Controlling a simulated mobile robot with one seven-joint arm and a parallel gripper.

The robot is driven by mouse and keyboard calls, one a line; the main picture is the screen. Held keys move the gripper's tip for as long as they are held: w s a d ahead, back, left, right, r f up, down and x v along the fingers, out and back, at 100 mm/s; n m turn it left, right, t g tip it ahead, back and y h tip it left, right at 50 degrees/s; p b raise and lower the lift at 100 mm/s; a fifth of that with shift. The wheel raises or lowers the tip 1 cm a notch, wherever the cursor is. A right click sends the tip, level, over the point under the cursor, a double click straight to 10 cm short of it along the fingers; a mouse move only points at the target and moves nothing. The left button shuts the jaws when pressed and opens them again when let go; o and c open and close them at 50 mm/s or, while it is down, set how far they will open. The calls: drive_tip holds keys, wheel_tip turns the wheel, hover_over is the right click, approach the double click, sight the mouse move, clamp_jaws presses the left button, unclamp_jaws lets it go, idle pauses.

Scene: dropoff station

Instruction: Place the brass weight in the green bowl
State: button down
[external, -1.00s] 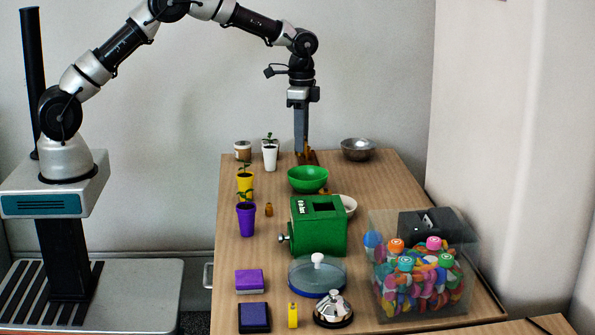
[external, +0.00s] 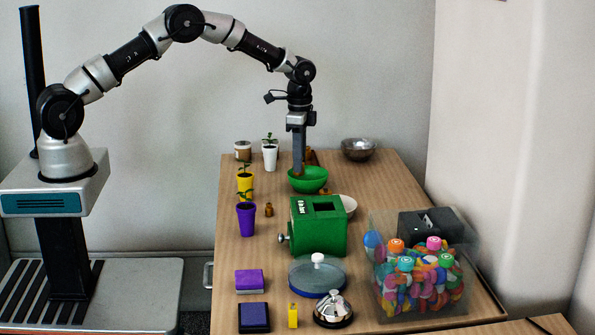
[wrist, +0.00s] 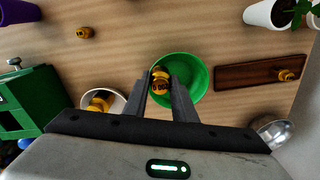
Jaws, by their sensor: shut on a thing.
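The green bowl (external: 316,183) stands on the table behind the green box; it also shows in the wrist view (wrist: 193,73). My gripper (external: 297,172) points down at the left part of this bowl. In the wrist view my gripper (wrist: 167,85) is shut on a brass weight (wrist: 160,78), which appears over the left side of the bowl. I cannot tell whether the weight touches the bowl. Other brass weights lie on a dark wooden board (wrist: 240,77), in a white bowl (wrist: 90,97) and on the bare table (wrist: 84,32).
The green box (external: 318,238) and the white bowl (external: 348,205) stand close in front of the green bowl. A metal bowl (external: 357,150) stands at the back right. Potted plants (external: 245,190) line the left edge. A clear bin (external: 420,290) of colourful things stands front right.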

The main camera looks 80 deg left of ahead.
drive_tip(key=shift+f, duration=0.25)
drive_tip(key=shift+f, duration=0.1)
drive_tip(key=shift+f, duration=0.15)
drive_tip(key=c, duration=1.5)
unclamp_jaws()
drive_tip(key=shift+o, duration=0.2)
